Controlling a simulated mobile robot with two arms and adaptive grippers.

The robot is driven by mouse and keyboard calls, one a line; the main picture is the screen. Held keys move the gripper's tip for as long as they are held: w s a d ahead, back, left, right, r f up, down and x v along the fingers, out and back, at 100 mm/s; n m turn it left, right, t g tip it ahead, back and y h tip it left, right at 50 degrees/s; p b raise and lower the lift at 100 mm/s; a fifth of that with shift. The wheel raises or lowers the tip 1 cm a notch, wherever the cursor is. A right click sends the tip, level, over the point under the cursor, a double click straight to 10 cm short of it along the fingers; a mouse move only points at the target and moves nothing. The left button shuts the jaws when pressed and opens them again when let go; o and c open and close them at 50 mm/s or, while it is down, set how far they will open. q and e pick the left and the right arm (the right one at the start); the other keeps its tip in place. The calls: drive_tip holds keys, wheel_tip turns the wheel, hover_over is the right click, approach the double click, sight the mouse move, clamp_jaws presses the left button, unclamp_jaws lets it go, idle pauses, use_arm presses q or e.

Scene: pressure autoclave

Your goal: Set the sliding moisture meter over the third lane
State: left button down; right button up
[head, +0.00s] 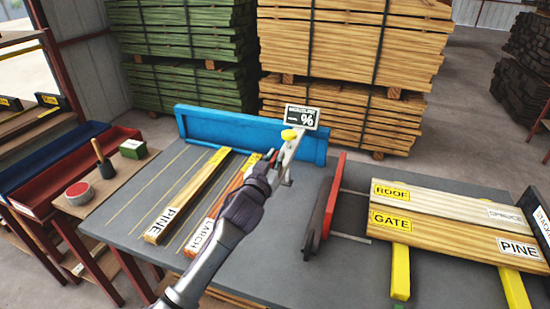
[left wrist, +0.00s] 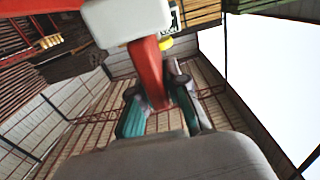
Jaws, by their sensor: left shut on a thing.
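The moisture meter (head: 290,150) is a pale upright arm at the blue rail (head: 225,127), with a yellow knob (head: 290,134) and a display (head: 302,117) showing a dash and a percent sign. My left gripper (head: 270,164) is shut on the meter's red handle (left wrist: 150,65), beside the far end of the LARCH board. The handle also shows between the fingers of my left gripper (left wrist: 155,85) in the left wrist view, under a white block (left wrist: 125,20). The PINE board (head: 188,195) and LARCH board (head: 208,218) lie on the lined table (head: 125,205). My arm hides part of the lanes.
A red-and-dark upright divider (head: 322,212) stands right of my arm. Boards labelled ROOF (head: 440,200) and GATE (head: 440,228) lie on yellow supports (head: 400,272). A side stand (head: 105,180) at left holds a red-topped tin (head: 78,193) and a green box (head: 133,148).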

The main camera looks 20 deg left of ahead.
use_arm(q)
drive_tip(key=a+p, duration=0.3)
drive_tip(key=a, duration=1.4)
drive_tip(key=shift+w, duration=0.3)
drive_tip(key=c, duration=1.2)
unclamp_jaws()
drive_tip(key=shift+o, duration=0.2)
drive_tip(key=s, duration=1.2)
drive_tip(key=shift+a, duration=0.2)
